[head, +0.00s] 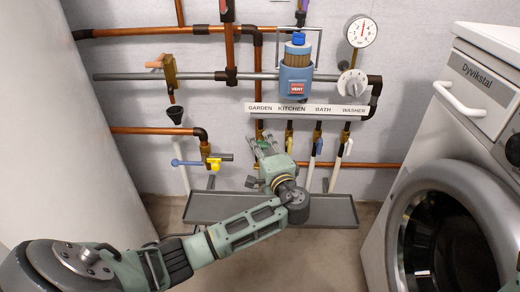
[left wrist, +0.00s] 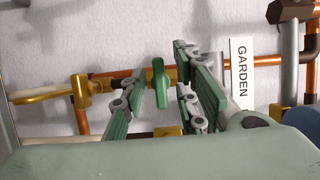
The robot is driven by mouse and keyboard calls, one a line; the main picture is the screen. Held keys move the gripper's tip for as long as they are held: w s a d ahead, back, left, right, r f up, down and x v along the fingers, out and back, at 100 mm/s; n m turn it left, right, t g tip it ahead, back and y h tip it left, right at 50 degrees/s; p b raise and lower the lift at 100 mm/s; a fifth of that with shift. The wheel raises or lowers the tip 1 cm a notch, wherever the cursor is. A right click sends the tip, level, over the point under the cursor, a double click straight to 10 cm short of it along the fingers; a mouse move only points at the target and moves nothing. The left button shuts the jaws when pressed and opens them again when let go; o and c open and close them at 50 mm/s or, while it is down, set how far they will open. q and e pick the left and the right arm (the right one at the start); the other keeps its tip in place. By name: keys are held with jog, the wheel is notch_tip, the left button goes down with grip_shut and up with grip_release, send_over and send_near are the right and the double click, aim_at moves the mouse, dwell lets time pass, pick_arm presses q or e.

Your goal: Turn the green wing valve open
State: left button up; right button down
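The green wing valve (left wrist: 160,84) shows in the left wrist view as a green handle on a brass fitting, beside the GARDEN label (left wrist: 242,70). In the head view my gripper largely hides it below the GARDEN end of the label strip (head: 305,113). My left gripper (head: 263,147) reaches up to the pipes there. Its fingers are open, one on each side of the green handle in the left wrist view, with visible gaps. I cannot tell how deep the handle sits between them. My right gripper is out of view.
A blue-handled valve (head: 318,147) and a white-handled one (head: 347,148) hang to the right. A grey tray (head: 335,211) lies below, and a washing machine (head: 440,200) stands at right.

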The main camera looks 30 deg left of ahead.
pick_arm(q)
jog(key=shift+w+a, duration=0.15)
jog(key=shift+c, duration=0.3)
grip_shut()
